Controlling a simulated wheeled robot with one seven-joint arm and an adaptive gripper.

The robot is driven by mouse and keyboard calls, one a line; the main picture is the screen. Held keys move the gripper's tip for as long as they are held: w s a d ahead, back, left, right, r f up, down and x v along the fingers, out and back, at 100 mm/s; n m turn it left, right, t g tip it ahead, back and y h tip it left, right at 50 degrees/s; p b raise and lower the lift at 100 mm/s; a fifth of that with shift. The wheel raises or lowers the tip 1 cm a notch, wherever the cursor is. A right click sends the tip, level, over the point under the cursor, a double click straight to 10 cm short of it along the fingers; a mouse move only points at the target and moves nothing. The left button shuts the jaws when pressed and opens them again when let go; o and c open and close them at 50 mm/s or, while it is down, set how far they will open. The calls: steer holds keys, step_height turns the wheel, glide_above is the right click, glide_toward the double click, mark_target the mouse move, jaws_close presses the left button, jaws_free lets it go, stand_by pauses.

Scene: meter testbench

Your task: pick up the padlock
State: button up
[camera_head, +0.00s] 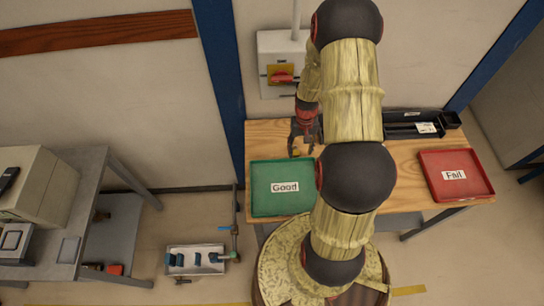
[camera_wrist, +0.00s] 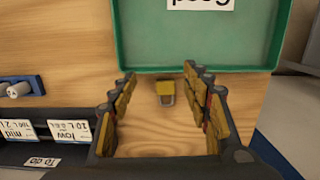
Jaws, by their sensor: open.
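The padlock (camera_wrist: 165,91) is small, with a brass-yellow body and a grey shackle. It lies on the wooden table (camera_wrist: 60,50), close to the edge of the green tray. In the wrist view it sits between and beyond the two yellow-padded fingers of my gripper (camera_wrist: 160,100), which are wide apart and empty. In the head view my gripper (camera_head: 301,140) points down over the table just behind the green tray. A small yellow spot by the fingertips there is too small to tell apart clearly.
The green tray (camera_head: 284,210) labelled "Good" stands beside the gripper; the red tray (camera_head: 455,190) labelled "Fail" is at the right. A black organizer (camera_head: 400,116) with labelled sections lies along the back. A wall switch box (camera_head: 268,50) is behind my arm. Bare wood lies between the trays.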

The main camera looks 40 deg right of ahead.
mark_target(295, 152)
steer(key=w, duration=0.3)
steer(key=shift+r+t+h, duration=0.3)
steer(key=shift+t, duration=0.1)
steer(key=shift+w+d, duration=0.1)
steer(key=shift+d, duration=0.1)
steer(key=shift+w+d+f, duration=0.1)
steer(key=shift+d+f, duration=0.05)
steer(key=shift+f, duration=0.5)
steer(key=shift+d+f, duration=0.1)
steer(key=shift+f, duration=0.5)
steer(key=shift+w+d+f, duration=0.1)
steer(key=shift+w+f, duration=0.1)
steer(key=shift+f, duration=1.1)
steer(key=shift+w+d+f, duration=0.1)
steer(key=shift+w+f, duration=0.1)
steer(key=shift+f, duration=1.1)
jaws_close()
